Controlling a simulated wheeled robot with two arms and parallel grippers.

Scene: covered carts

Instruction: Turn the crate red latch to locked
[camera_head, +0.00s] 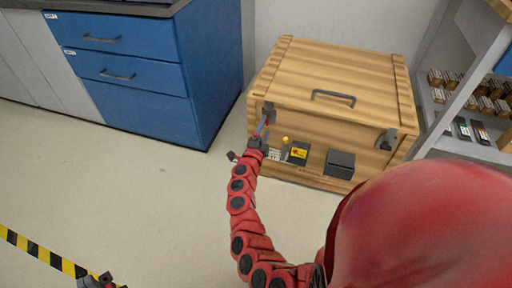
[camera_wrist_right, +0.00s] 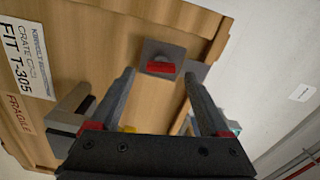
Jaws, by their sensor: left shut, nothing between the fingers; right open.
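The wooden crate (camera_head: 335,80) stands against the back wall with its lid down. The red latch (camera_wrist_right: 161,67) is a small red bar on a grey plate on the crate, lying crosswise in the right wrist view. In the head view the latch plate (camera_head: 268,108) is at the crate's front left, partly behind my gripper. My right gripper (camera_head: 264,125) is open in front of it. In the right wrist view its fingers (camera_wrist_right: 159,76) stand either side of the latch, apparently not touching it. My left gripper (camera_head: 104,280) is shut and empty at the bottom left.
A second metal latch (camera_head: 386,139) is at the crate's front right. A dark box (camera_head: 340,163) and a yellow-marked panel (camera_head: 298,153) are on its front. Blue drawers (camera_head: 130,75) stand left and shelves (camera_head: 440,100) right. The floor between is clear.

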